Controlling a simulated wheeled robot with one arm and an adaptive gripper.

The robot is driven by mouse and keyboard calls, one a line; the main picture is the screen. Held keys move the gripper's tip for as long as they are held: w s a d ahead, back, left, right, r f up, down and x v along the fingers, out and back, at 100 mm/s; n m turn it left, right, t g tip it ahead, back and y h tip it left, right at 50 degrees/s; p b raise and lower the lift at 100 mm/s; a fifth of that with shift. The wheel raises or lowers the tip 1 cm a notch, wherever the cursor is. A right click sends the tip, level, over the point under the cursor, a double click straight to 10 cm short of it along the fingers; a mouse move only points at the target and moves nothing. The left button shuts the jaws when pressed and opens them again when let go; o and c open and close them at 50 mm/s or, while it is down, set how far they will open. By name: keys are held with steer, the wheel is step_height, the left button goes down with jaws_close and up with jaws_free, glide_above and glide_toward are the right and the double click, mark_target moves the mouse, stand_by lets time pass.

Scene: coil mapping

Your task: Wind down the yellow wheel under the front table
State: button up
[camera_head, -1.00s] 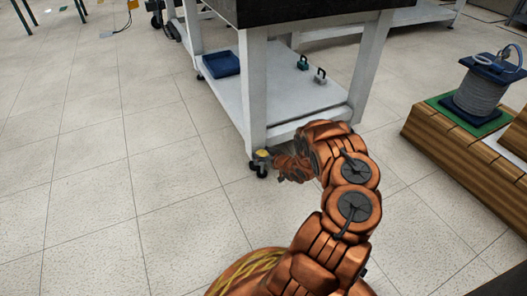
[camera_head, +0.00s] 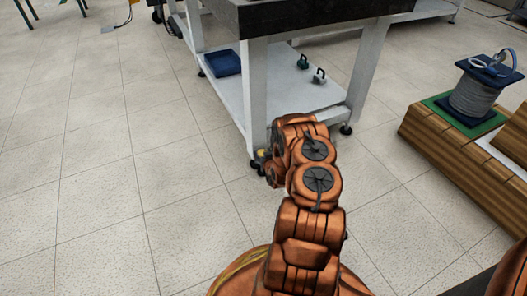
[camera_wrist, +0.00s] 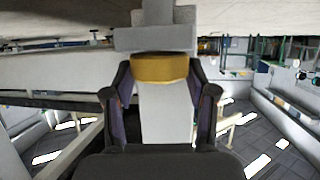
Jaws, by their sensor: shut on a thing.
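The yellow wheel (camera_head: 262,153) is a small yellow disc low at the near leg of the front table (camera_head: 258,95). In the wrist view the yellow wheel (camera_wrist: 160,68) sits between the two dark fingers of my gripper (camera_wrist: 160,76), under a grey block. The fingers are shut on its sides. In the head view my copper arm hides most of my gripper and part of the table foot.
The table's lower shelf holds a blue tray (camera_head: 222,63) and two small handled items (camera_head: 319,76). On the right a cable spool (camera_head: 475,95) stands on a green mat on a wooden platform (camera_head: 455,150).

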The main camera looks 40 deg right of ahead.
steer(key=shift+m+g+h+p, duration=0.4)
steer(key=shift+m+h+p, duration=0.3)
steer(key=shift+p, duration=0.15)
steer(key=o, duration=1.2)
steer(key=shift+c, duration=0.2)
steer(key=v, duration=1.2)
